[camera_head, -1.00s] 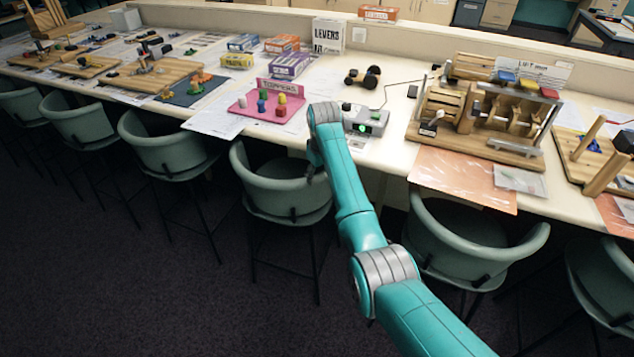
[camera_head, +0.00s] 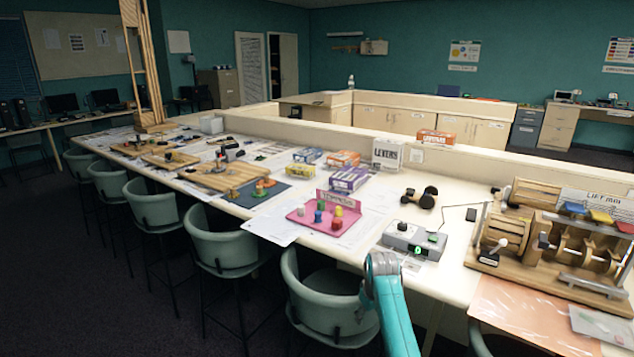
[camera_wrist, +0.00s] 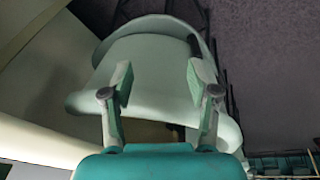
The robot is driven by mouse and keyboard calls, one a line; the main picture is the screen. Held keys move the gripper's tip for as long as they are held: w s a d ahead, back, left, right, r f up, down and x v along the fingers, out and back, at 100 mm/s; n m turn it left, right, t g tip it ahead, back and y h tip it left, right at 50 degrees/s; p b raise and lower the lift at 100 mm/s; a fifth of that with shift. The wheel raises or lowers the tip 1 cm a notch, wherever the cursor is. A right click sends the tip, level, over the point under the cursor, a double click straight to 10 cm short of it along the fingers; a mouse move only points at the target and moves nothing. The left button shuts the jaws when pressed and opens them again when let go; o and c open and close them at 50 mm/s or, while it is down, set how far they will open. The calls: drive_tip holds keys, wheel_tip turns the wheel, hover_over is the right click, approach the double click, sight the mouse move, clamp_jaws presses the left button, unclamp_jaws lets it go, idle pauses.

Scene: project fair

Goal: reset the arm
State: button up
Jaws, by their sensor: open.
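My gripper (camera_wrist: 158,88) shows in the wrist view with its two fingers spread apart and nothing between them. Below it in that view is a pale green chair (camera_wrist: 150,55), with the light table edge (camera_wrist: 35,140) at the left. In the head view my teal arm (camera_head: 392,310) rises from the bottom, in front of the long table (camera_head: 455,262). The gripper itself is hidden there behind or below the arm's grey joint.
Several green chairs (camera_head: 325,305) line the table's near side. On the table near my arm are a grey box with a green light (camera_head: 414,240), a pink board (camera_head: 300,216) with coloured pegs, and a wooden lift model (camera_head: 555,240). Dark floor (camera_head: 110,310) lies open at left.

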drive_tip(key=s+f+m+t, duration=0.1)
drive_tip(key=s+f+t, duration=0.2)
drive_tip(key=s+f, duration=1.4)
drive_tip(key=s+f+m+t, duration=0.1)
drive_tip(key=s+f, duration=0.2)
drive_tip(key=s, duration=0.6)
drive_tip(key=s+f+t, duration=0.2)
drive_tip(key=s+f, duration=0.1)
drive_tip(key=s, duration=0.5)
drive_tip(key=s+r+m+t, duration=0.1)
drive_tip(key=s+r, duration=0.2)
drive_tip(key=s, duration=0.4)
drive_tip(key=s+d+r+t, duration=0.1)
drive_tip(key=s+r, duration=0.3)
drive_tip(key=s, duration=0.2)
drive_tip(key=s+r+m+t, duration=0.1)
drive_tip(key=s+r, duration=0.2)
drive_tip(key=s, duration=0.4)
drive_tip(key=s+r+t, duration=0.1)
drive_tip(key=s+r, duration=0.5)
drive_tip(key=r, duration=0.4)
drive_tip(key=s+r+m+t, duration=0.1)
drive_tip(key=s+r, duration=0.5)
drive_tip(key=r, duration=0.3)
drive_tip(key=shift+r+t, duration=0.35)
drive_tip(key=shift+t, duration=0.05)
